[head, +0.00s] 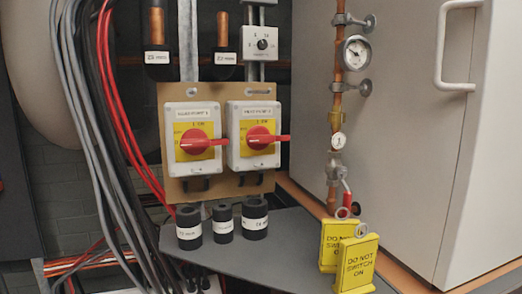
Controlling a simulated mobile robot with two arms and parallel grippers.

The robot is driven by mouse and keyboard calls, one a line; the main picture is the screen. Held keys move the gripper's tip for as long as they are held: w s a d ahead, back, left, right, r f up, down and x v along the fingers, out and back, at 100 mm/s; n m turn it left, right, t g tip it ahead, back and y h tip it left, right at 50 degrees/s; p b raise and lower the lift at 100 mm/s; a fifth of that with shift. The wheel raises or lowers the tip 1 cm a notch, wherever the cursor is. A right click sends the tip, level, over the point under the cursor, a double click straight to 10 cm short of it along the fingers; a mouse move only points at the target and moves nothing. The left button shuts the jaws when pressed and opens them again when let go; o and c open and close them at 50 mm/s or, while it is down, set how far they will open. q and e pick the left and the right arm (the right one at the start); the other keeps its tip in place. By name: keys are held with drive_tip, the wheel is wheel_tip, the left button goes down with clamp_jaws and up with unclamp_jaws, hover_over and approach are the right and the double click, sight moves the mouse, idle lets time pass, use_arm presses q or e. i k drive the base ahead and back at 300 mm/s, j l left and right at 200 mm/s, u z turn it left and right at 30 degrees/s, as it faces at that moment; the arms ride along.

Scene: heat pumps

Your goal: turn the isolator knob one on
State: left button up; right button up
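Two white isolator boxes sit side by side on a tan backboard (174,98). The left box has a red isolator knob (196,142) on a yellow plate, with its handle lying level and pointing right. Its label is too small to read surely, but seems to end in 1. The right box has a matching red knob (260,139), its handle also level and pointing right. What looks like an ON mark shows at the top of the left yellow plate. Neither of my grippers is in view.
A grey shelf (290,250) below the boxes holds several black insulation pieces (189,228). Yellow "do not switch on" tags (357,263) stand at its right, beside a copper pipe with a gauge (356,53). Grey, black and red cables (120,110) hang at left; a white cabinet (410,130) fills the right.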

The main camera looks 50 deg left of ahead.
sight(194, 141)
drive_tip(key=u, duration=0.45)
drive_tip(key=j+u, duration=0.15)
drive_tip(key=u, duration=0.75)
drive_tip(key=j+u, duration=0.15)
drive_tip(key=u, duration=0.35)
